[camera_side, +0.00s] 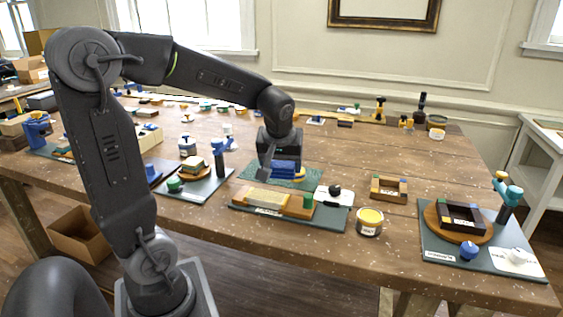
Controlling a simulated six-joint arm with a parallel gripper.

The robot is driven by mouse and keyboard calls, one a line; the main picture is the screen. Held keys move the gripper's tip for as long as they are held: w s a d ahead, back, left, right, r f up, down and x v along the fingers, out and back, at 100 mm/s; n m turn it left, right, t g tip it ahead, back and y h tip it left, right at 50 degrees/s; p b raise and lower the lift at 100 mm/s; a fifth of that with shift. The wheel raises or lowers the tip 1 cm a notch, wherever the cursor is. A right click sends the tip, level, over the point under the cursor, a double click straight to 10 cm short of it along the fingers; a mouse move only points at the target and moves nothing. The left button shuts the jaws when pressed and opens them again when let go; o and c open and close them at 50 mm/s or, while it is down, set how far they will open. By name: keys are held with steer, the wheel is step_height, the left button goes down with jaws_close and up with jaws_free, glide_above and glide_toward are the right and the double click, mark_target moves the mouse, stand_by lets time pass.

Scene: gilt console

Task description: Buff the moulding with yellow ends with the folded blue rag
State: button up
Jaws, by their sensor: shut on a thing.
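My gripper (282,160) points down over a green mat (312,178) in the middle of the table. It is shut on the folded blue rag (286,168), a stack of blue layers at its fingertips. Whether the rag touches the mat is unclear. A pale moulding (268,199) with yellowish-tan ends lies on a dark board (325,222), in front of the gripper and apart from the rag. The fingers are partly hidden by the gripper body.
A green-topped peg (308,201) stands at the moulding's right end. A yellow-filled jar (369,222) and a small wooden frame (388,189) are to the right. A dark frame on a round stand (487,232) is farther right. A board with a blue-topped post (218,158) stands left.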

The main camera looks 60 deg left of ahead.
mark_target(246, 194)
steer(key=n+g, duration=0.1)
steer(key=n, duration=0.3)
steer(key=shift+w+f+n+g+y, duration=0.1)
steer(key=shift+f+n+g+y, duration=0.05)
steer(key=shift+n+g+y, duration=0.25)
steer(key=n+g, duration=0.1)
steer(key=n, duration=0.2)
steer(key=shift+n+g, duration=0.3)
steer(key=n+g, duration=0.1)
steer(key=n, duration=0.2)
steer(key=n+g+h, duration=0.1)
steer(key=n, duration=0.2)
steer(key=shift+r, duration=0.2)
steer(key=shift+n, duration=0.4)
steer(key=shift+f, duration=3.4)
steer(key=shift+s+a+f, duration=0.4)
steer(key=shift+s+a, duration=0.05)
steer(key=shift+s, duration=0.05)
steer(key=shift+c, duration=0.4)
steer(key=shift+s+a, duration=2.5)
steer(key=shift+s, duration=0.05)
steer(key=shift+w+d, duration=2.9)
steer(key=shift+w, duration=0.1)
steer(key=shift+s+a, duration=2.8)
steer(key=shift+s, duration=0.05)
steer(key=shift+s+a, duration=0.15)
steer(key=shift+a, duration=0.05)
step_height(246, 194, up, 8)
steer(key=shift+d+f, duration=0.1)
steer(key=shift+f, duration=0.05)
